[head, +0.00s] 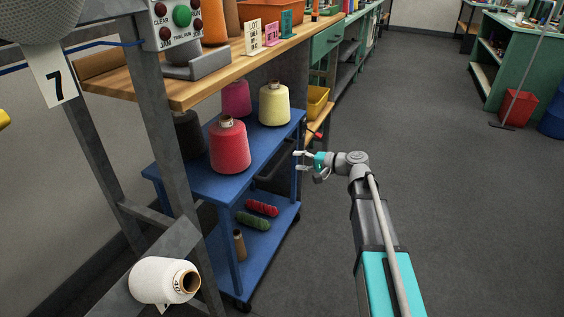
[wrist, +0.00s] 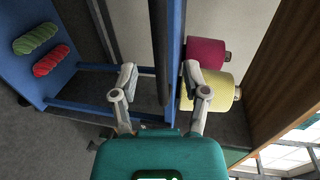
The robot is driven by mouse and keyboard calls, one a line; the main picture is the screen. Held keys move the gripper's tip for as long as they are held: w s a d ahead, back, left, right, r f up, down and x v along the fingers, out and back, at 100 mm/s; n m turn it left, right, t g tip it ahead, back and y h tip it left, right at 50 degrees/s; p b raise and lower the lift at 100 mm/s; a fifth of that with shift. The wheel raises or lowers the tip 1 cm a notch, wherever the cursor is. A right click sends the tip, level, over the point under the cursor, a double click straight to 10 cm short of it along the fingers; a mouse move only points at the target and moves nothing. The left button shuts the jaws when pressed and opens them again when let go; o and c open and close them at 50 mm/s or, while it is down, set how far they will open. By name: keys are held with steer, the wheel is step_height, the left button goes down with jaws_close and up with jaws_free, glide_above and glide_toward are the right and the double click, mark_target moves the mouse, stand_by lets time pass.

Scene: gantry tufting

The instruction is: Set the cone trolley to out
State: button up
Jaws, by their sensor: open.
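The cone trolley is a blue two-shelf cart (head: 190,178) standing partly under the wooden bench. Its top shelf carries a red cone (head: 229,146), a pale yellow cone (head: 274,104), a magenta cone (head: 236,98) and a dark cone (head: 189,135). My gripper (head: 299,161) is open and empty, just right of the trolley's right side. In the wrist view, the blue trolley frame (wrist: 174,40) and a dark bar (wrist: 158,50) run between the spread fingers (wrist: 157,88). Whether the fingers touch the bar cannot be told.
The bench (head: 190,92) overhangs the trolley. Red and green skeins (head: 253,220) lie on the lower shelf. A yellow bin (head: 317,102) is behind the trolley. The floor (head: 430,150) to the right is clear.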

mark_target(283, 157)
steer(key=shift+b+x, duration=0.5)
steer(key=shift+x, duration=2.6)
